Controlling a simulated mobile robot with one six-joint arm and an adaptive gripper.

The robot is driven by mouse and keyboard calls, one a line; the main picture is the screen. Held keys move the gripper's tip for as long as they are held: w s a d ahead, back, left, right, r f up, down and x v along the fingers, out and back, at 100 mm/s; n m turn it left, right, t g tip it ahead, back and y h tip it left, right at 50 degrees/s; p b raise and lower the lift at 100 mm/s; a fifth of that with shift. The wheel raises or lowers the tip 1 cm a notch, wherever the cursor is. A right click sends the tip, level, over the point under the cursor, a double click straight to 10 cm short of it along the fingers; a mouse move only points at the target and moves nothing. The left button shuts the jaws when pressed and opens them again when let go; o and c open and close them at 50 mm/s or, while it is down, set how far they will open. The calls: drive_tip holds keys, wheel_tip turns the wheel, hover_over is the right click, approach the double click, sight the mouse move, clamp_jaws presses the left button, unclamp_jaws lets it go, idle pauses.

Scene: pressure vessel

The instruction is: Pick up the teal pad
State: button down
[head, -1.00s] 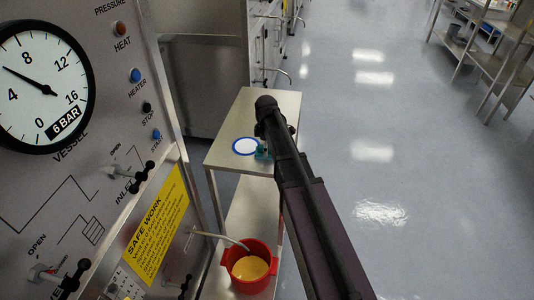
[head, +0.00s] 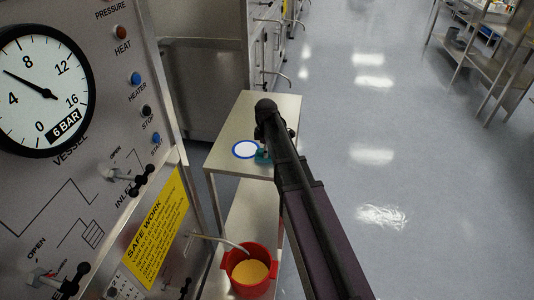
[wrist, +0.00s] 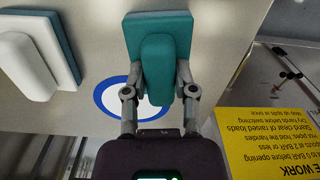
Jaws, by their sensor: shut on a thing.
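In the head view only a little of the teal pad (head: 262,157) shows beside my arm, at the steel table. I cannot tell whether it touches the tabletop. A blue ring with a white middle (wrist: 104,100) lies next to it on the table and is partly covered by my gripper.
A white pad with a teal edge (wrist: 28,62) lies at the left of the wrist view. The steel table (head: 265,108) stands beside the vessel panel (head: 70,190). A red bucket (head: 262,285) with yellow contents sits on the lower shelf.

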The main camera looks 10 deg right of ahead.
drive_tip(key=shift+r, duration=0.15)
wheel_tip(320, 180, up, 3)
drive_tip(key=p, duration=0.3)
drive_tip(key=shift+r+p, duration=0.2)
drive_tip(key=shift+p, duration=0.15)
drive_tip(key=s+a+r+p, duration=0.1)
drive_tip(key=s+a, duration=0.1)
drive_tip(key=s, duration=1.3)
drive_tip(key=shift+s+a, duration=0.25)
drive_tip(key=shift+s, duration=0.15)
drive_tip(key=shift+r, duration=0.1)
drive_tip(key=c, duration=1.2)
unclamp_jaws()
drive_tip(key=shift+c, duration=0.2)
clamp_jaws()
wheel_tip(320, 180, up, 2)
drive_tip(key=p, duration=0.2)
drive_tip(key=shift+r+p, duration=0.2)
drive_tip(key=shift+p, duration=0.15)
